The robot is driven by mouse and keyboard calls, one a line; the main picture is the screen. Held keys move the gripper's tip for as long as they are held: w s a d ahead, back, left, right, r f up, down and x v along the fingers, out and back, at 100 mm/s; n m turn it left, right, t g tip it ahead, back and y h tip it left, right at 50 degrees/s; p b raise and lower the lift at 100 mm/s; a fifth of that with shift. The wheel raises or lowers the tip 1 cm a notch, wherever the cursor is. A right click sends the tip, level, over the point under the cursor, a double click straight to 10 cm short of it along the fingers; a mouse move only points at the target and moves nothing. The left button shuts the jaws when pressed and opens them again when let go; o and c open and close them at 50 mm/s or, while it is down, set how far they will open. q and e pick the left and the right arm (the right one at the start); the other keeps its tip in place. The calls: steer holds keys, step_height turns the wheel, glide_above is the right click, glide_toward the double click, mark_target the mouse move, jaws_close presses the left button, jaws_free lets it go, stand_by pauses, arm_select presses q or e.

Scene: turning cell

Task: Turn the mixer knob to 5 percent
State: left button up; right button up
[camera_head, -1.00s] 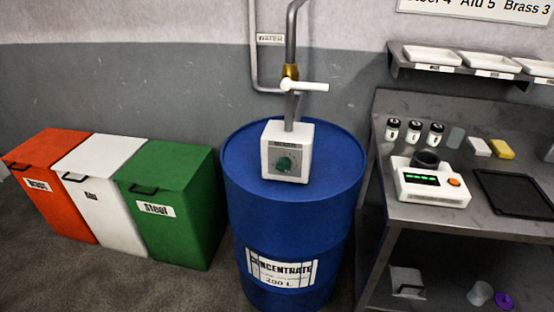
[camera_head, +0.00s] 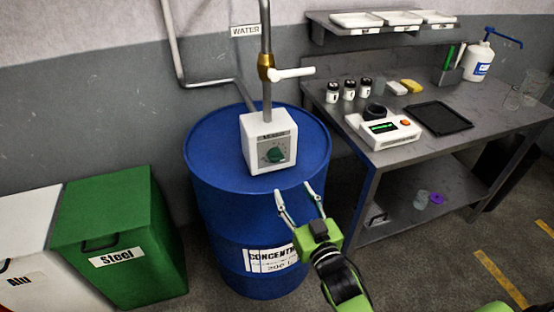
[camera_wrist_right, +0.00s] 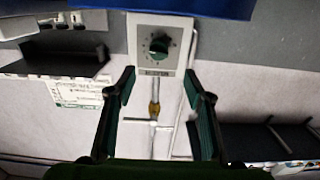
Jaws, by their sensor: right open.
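The mixer (camera_head: 268,142) is a white box with a grey dial plate on top of the blue concentrate drum (camera_head: 225,175). Its green knob (camera_head: 274,154) faces me; the scale marks are too small to read. My right gripper (camera_head: 301,190) is open and empty in front of the drum, below the knob and a little to its right, apart from both. In the right wrist view the knob (camera_wrist_right: 159,44) shows upside down, beyond the two open fingers (camera_wrist_right: 160,85). My left gripper is not in view.
A pipe with a brass fitting (camera_head: 265,62) and white lever (camera_head: 293,73) rises from the mixer. Green (camera_head: 120,235) and white (camera_head: 22,245) bins stand left. Free room lies in front of the bench.

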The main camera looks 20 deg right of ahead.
mark_target(278, 161)
steer(key=w+p, duration=0.1)
steer(key=w, duration=1.2)
steer(key=shift+w+a+r+p, duration=0.1)
steer(key=shift+w+r+p, duration=0.05)
steer(key=shift+w+p, duration=0.25)
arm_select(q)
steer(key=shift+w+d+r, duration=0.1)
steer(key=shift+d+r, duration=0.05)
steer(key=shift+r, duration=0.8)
arm_select(e)
steer(key=c, duration=1.1)
